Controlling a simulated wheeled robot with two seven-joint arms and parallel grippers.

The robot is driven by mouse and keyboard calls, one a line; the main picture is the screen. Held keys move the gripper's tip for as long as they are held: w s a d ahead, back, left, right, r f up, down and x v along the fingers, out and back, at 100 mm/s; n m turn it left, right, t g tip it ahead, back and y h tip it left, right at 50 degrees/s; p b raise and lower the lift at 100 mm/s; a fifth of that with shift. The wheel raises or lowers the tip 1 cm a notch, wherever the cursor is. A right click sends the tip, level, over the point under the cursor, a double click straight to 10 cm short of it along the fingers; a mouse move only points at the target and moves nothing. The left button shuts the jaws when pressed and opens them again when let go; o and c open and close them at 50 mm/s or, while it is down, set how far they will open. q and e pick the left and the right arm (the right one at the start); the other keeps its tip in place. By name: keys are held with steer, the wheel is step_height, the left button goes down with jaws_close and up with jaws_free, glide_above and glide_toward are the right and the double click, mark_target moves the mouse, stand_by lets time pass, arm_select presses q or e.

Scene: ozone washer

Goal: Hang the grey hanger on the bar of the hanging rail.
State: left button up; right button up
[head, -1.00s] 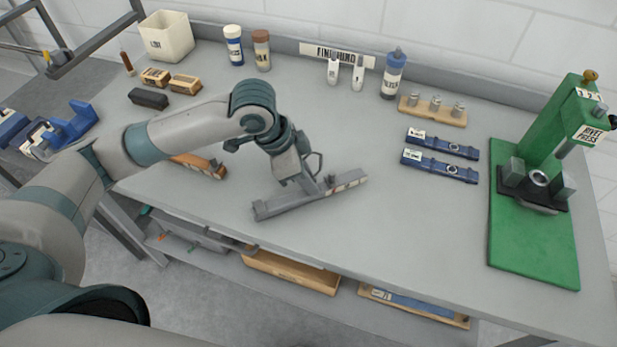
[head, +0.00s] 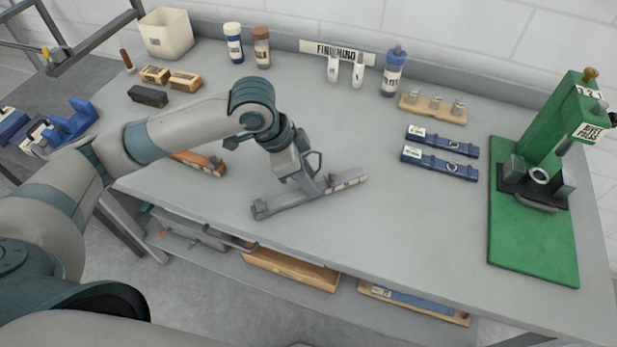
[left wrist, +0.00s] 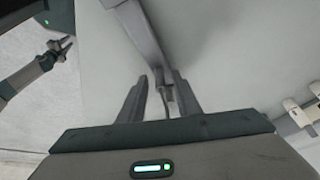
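The grey hanger (head: 268,207) lies on the grey workbench, its long arms stretched from lower left to right, with a pale label near its right end. Its hook sticks up beside my left gripper (head: 308,178), which is low over the hanger's middle. In the left wrist view, the two fingers of my left gripper (left wrist: 160,95) stand apart on either side of a thin grey part of the hanger (left wrist: 140,35). Gaps show beside that part. A dark metal frame (head: 100,42) stands at the upper left; I cannot tell whether it is the hanging rail.
A green press (head: 535,215) stands at the bench's right. Two blue labelled bars (head: 440,163), a wooden block with metal weights (head: 432,108), bottles (head: 393,75) and a white bin (head: 166,35) stand farther back.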

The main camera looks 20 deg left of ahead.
arm_select(q)
steer(key=b+v, duration=0.1)
steer(key=v, duration=1)
steer(key=shift+a+r, duration=0.15)
steer(key=shift+r, duration=0.2)
steer(key=shift+s, duration=0.15)
